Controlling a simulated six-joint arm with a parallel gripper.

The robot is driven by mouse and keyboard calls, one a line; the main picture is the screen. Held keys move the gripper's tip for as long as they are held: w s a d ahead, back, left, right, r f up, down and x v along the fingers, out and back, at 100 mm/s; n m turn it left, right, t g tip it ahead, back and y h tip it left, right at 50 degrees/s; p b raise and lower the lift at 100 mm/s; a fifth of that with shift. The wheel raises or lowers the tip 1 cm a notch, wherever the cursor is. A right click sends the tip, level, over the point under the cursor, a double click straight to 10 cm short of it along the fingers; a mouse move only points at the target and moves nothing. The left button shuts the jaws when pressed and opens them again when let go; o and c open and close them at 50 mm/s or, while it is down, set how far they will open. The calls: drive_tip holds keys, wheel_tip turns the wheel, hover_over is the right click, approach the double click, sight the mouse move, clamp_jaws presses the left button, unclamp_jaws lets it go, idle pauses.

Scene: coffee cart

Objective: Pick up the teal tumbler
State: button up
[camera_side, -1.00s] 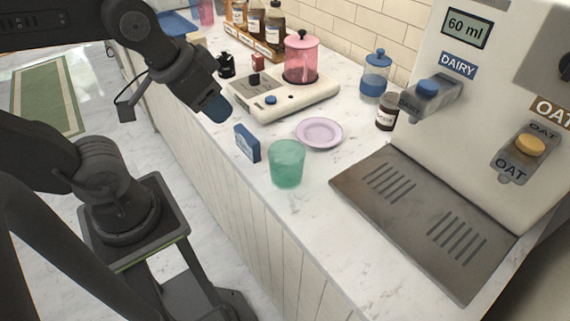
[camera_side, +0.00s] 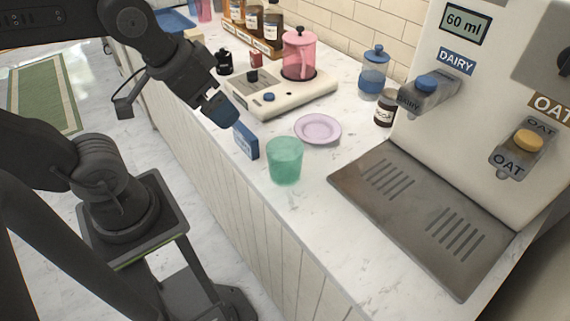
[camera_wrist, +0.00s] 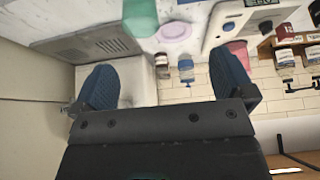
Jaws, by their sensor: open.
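The teal tumbler (camera_side: 285,161) stands upright on the white counter, in front of the lilac saucer, in the side view. In the wrist view it shows at the top edge (camera_wrist: 141,17), partly cut off. My gripper (camera_side: 221,108) is above the counter's front edge, to the left of the tumbler and apart from it. In the wrist view its two blue fingertips (camera_wrist: 165,88) are spread wide with nothing between them.
A scale (camera_side: 305,98) bearing a pink pitcher (camera_side: 299,56) is farther back. The dispenser's drip tray (camera_side: 420,215) is at right.

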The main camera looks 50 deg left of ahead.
drive_tip(key=w+d+f+m+g+y, duration=0.1)
drive_tip(key=w+d+f+m+y, duration=0.2)
drive_tip(key=m, duration=2.6)
hover_over(285, 155)
drive_tip(key=s+d, duration=0.4)
drive_tip(key=shift+t+y, duration=0.3)
drive_tip(key=shift+t, duration=0.1)
drive_tip(key=f, duration=0.8)
drive_tip(key=shift+w+d+f, duration=0.15)
drive_tip(key=shift+d+f, duration=0.05)
drive_tip(key=shift+f, duration=0.05)
drive_tip(key=shift+s+x, duration=0.15)
drive_tip(key=shift+x, duration=1.15)
drive_tip(key=shift+s+x, duration=0.1)
drive_tip(key=shift+x, duration=1.2)
drive_tip(key=shift+a+f, duration=0.1)
drive_tip(key=shift+a, duration=0.05)
drive_tip(key=shift+c, duration=0.4)
drive_tip(key=c, duration=0.8)
